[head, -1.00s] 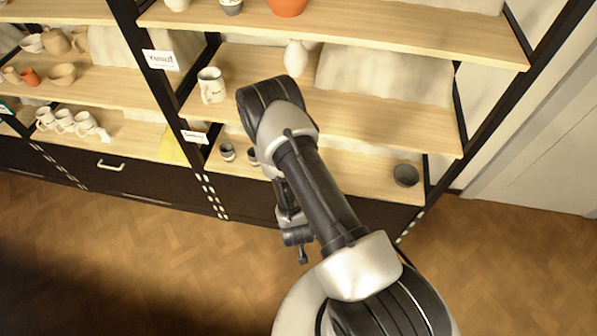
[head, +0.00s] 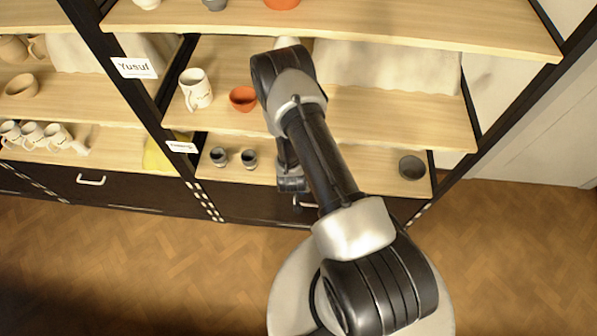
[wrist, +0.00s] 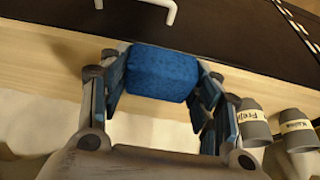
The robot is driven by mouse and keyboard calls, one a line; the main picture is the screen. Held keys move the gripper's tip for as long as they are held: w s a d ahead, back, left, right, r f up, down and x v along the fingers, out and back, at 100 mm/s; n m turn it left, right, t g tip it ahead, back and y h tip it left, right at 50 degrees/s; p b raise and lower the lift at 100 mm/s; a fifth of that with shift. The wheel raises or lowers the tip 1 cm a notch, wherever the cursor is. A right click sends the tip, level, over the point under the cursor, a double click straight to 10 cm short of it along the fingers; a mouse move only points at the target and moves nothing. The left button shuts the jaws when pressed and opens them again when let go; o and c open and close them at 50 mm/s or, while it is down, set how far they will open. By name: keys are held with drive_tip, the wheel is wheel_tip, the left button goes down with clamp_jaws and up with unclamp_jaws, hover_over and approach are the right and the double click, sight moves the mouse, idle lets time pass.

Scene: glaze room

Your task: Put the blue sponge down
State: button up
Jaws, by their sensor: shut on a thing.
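The blue sponge (wrist: 160,75) is a rough-faced block between the fingers of my gripper (wrist: 160,92) in the wrist view. The blue-padded fingers flank it on both sides and my gripper is shut on it. Behind it are the lowest shelf board (wrist: 45,55) and the dark drawer front. Whether the sponge touches the board cannot be told. In the head view my arm reaches in at the lowest shelf (head: 345,172), and the arm hides the sponge and fingers.
Two small grey labelled cups (wrist: 252,122) stand close beside my gripper; they also show in the head view (head: 219,156). A grey bowl (head: 411,167) sits at the shelf's right. Bare board lies before it. The middle shelf above holds a mug (head: 196,89) and orange bowl (head: 243,98).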

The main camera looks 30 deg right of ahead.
drive_tip(key=w+d, duration=0.1)
drive_tip(key=w, duration=0.1)
drive_tip(key=w+d+b, duration=0.1)
drive_tip(key=w+d, duration=0.2)
drive_tip(key=w, duration=0.1)
drive_tip(key=shift+w+d, duration=0.1)
drive_tip(key=shift+d, duration=0.1)
drive_tip(key=shift+w+f+b, duration=0.15)
drive_tip(key=shift+f+b, duration=0.8)
drive_tip(key=shift+f, duration=0.8)
drive_tip(key=shift+f, duration=0.1)
drive_tip(key=o, duration=1)
drive_tip(key=shift+o, duration=0.2)
drive_tip(key=shift+r, duration=0.45)
drive_tip(key=p+v, duration=0.4)
drive_tip(key=v, duration=0.7)
